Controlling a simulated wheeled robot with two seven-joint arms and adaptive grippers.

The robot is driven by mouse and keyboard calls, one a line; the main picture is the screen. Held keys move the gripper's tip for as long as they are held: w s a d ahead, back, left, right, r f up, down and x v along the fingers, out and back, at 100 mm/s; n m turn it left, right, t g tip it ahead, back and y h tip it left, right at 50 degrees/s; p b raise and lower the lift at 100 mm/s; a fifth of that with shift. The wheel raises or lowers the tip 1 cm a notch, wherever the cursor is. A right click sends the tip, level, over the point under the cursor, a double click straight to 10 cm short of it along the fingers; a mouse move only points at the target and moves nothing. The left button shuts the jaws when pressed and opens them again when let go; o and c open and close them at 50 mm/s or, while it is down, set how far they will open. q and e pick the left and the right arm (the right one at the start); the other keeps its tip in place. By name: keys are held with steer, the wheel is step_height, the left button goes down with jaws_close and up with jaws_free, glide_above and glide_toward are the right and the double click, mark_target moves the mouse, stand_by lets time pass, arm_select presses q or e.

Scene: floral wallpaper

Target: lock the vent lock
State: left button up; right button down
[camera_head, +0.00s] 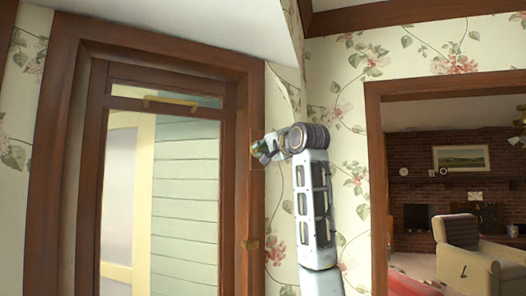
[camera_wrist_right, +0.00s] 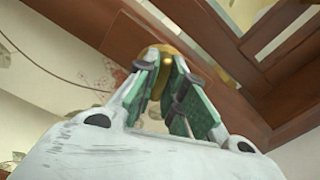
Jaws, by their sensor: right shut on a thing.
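The vent lock appears to be a rounded brass piece on the brown wooden frame (camera_wrist_right: 235,100). In the right wrist view this brass piece (camera_wrist_right: 163,51) sits at the tips of my right gripper (camera_wrist_right: 158,76), between its green-padded fingers. My right gripper is shut on it, and the fingers partly hide its shape. In the head view my right gripper (camera_head: 260,149) reaches left to the right jamb of the window frame, at mid height. The brass piece is too small and covered to read clearly there. My left gripper is not in view.
A narrow transom vent with a yellowish bar (camera_head: 171,102) tops the tall window (camera_head: 185,190). A small brass fitting (camera_head: 250,244) sits lower on the right jamb. Floral wallpaper (camera_head: 340,110) lies right of it. A doorway shows an armchair (camera_head: 463,250).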

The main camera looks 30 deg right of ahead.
steer(key=m, duration=0.5)
steer(key=shift+f, duration=0.1)
stand_by(0.3)
steer(key=c, duration=1.5)
jaws_free()
steer(key=shift+d, duration=0.1)
steer(key=shift+s, duration=0.15)
steer(key=shift+s, duration=0.15)
steer(key=s, duration=1.1)
steer(key=shift+s+a, duration=0.15)
steer(key=shift+a, duration=0.3)
